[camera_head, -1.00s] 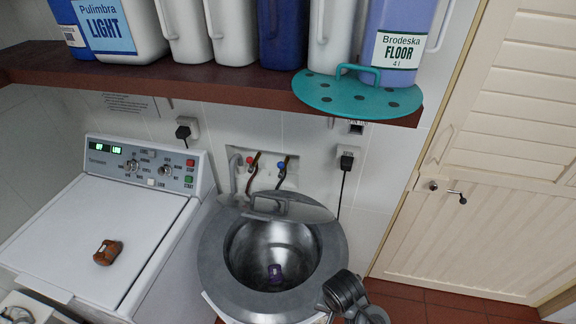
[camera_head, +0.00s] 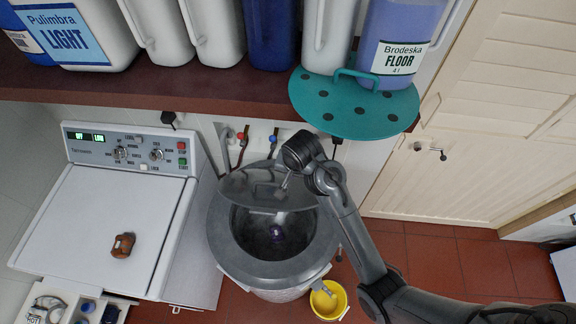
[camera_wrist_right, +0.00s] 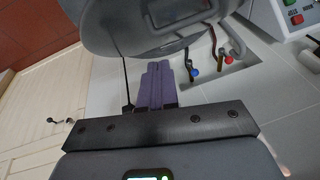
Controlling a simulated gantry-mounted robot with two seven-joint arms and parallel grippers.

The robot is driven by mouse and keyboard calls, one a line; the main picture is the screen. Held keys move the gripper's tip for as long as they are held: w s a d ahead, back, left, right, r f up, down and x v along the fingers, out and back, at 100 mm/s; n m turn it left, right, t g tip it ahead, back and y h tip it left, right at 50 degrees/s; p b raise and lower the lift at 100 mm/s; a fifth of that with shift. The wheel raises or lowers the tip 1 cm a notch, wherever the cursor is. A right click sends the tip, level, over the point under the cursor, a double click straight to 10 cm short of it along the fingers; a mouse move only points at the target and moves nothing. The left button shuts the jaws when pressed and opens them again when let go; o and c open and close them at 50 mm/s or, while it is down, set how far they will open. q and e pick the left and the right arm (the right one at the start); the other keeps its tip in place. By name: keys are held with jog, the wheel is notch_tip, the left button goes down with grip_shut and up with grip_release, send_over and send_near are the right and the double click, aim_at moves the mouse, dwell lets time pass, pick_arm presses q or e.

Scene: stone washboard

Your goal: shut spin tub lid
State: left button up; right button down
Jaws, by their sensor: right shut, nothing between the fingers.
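My right arm reaches in from the lower right. My right gripper (camera_wrist_right: 157,72) is shut and empty, its purple fingers pointing towards the lid's lower edge; whether they touch cannot be told. My left gripper is not in view.
A washing machine (camera_head: 90,225) with a brown item (camera_head: 123,245) on top stands to the left. A shelf (camera_head: 200,92) holds bottles and a teal spotted disc (camera_head: 350,105) overhanging its edge. A yellow bucket (camera_head: 328,300) stands on the floor. Taps and hoses run behind the tub.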

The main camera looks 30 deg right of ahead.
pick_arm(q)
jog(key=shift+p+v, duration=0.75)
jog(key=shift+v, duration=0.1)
pick_arm(e)
jog(key=x, duration=0.8)
jog(key=shift+s+f, duration=0.1)
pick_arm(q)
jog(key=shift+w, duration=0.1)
